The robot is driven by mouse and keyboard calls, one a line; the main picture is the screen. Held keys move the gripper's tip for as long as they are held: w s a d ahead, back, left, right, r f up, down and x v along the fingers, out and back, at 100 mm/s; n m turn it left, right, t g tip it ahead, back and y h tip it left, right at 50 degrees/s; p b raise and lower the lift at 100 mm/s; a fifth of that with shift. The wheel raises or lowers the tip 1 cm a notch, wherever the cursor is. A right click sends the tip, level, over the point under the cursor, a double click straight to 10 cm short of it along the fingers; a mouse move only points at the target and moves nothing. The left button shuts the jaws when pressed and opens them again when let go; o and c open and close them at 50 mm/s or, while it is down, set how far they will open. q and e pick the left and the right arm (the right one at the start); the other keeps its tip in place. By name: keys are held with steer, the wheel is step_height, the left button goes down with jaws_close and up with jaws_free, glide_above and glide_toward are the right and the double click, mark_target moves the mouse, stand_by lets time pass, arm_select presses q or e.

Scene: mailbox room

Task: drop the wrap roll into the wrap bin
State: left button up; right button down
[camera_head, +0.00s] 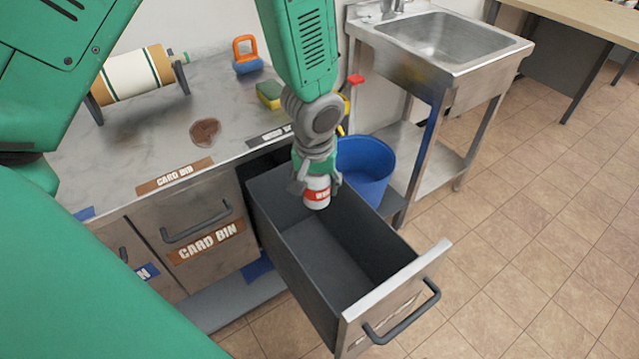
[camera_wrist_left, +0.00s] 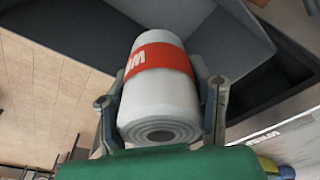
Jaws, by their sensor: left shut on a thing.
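My left gripper (camera_head: 316,178) is shut on the wrap roll (camera_head: 317,194), a white roll with a red band. The roll is over the back part of the open drawer (camera_head: 400,282), whose inside looks empty. I cannot tell from the head view whether its lower end is below the rim. In the left wrist view the wrap roll (camera_wrist_left: 158,95) sits between the two fingers (camera_wrist_left: 162,108), with the grey drawer walls (camera_wrist_left: 222,45) behind it. The label on the drawer front is seen too steeply to read. My right gripper is not in view.
A closed drawer labelled card bin (camera_head: 205,245) is left of the open one. A blue bucket (camera_head: 365,168) stands just behind it, near the metal sink (camera_head: 440,38). The countertop (camera_head: 120,155) holds a large roll on a stand (camera_head: 132,77), a sponge (camera_head: 270,94) and an orange-handled item (camera_head: 246,52).

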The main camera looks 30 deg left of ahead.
arm_select(q)
steer(key=shift+a+f, duration=0.15)
steer(key=shift+a, duration=0.15)
steer(key=o, duration=1)
steer(key=shift+d, duration=0.3)
steer(key=r, duration=0.3)
steer(key=s+r, duration=0.1)
steer(key=r, duration=0.6)
steer(key=shift+s+d+r, duration=0.15)
steer(key=shift+d+r, duration=0.2)
steer(key=shift+d, duration=0.05)
steer(key=shift+s+d+r, duration=0.1)
steer(key=shift+s+r, duration=0.05)
steer(key=shift+r, duration=0.45)
